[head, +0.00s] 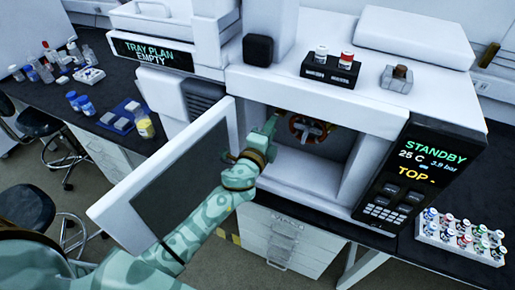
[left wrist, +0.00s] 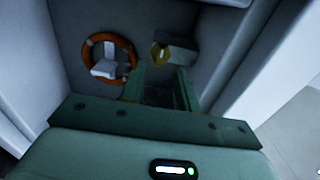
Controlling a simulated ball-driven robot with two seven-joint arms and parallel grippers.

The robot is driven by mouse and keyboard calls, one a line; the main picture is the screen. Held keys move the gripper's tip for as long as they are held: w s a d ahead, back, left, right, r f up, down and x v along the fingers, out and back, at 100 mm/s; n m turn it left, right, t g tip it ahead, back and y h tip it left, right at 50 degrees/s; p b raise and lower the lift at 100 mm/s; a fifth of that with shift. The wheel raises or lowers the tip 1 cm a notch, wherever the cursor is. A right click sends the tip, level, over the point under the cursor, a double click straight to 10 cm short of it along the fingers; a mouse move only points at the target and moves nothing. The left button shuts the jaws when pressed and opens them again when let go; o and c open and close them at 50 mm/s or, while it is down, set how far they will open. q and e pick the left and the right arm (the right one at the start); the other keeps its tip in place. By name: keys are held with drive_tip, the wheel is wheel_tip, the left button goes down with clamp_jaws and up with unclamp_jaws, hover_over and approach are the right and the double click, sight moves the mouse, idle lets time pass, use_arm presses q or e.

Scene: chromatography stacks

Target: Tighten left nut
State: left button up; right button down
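My left gripper (head: 268,130) reaches into the open compartment of the white instrument, beside the open door. In the left wrist view its two green fingers (left wrist: 162,80) are apart, with nothing seen between them. A brass-coloured fitting (left wrist: 160,53), which looks like a nut, sits at the end of a grey block (left wrist: 182,57) just beyond the fingertips. An orange ring (left wrist: 125,47) around a pale block lies to its left. In the head view the ring (head: 295,126) is partly visible behind the gripper. I cannot tell whether the brass fitting is the left nut. My right gripper is not in view.
The open door (head: 105,212) stands to the left of the arm. The compartment's pale floor (head: 300,168) is clear. A display panel (head: 415,170) reading STANDBY is at the right. A vial rack (head: 428,236) stands on the dark bench beyond it.

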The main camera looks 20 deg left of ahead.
use_arm(q)
drive_tip(key=s, duration=1.1)
drive_tip(key=shift+a+b, duration=0.2)
drive_tip(key=shift+b, duration=0.15)
drive_tip(key=shift+s, duration=0.1)
drive_tip(key=s+a+f+n+g, duration=0.1)
drive_tip(key=s+f+n+g, duration=0.2)
drive_tip(key=f, duration=0.7)
drive_tip(key=s+f+n+g+b, duration=0.15)
drive_tip(key=s+f, duration=0.25)
drive_tip(key=f, duration=0.6)
drive_tip(key=s+a+f+n+g, duration=0.1)
drive_tip(key=s+f+n+g, duration=0.25)
drive_tip(key=f, duration=0.75)
drive_tip(key=s+a+f+n+g+b, duration=0.1)
drive_tip(key=s+f+n+g, duration=0.1)
drive_tip(key=s+f, duration=0.4)
drive_tip(key=s+a+f+n+g+b, duration=0.1)
drive_tip(key=s+f+g, duration=0.3)
drive_tip(key=s, duration=1.1)
drive_tip(key=s+a+f+n+g+b, duration=0.1)
drive_tip(key=s+a+f+n+g, duration=0.2)
drive_tip(key=s+f, duration=0.7)
drive_tip(key=shift+s+f+n+y, duration=0.2)
drive_tip(key=shift+s+n+y, duration=0.1)
drive_tip(key=shift+n, duration=0.2)
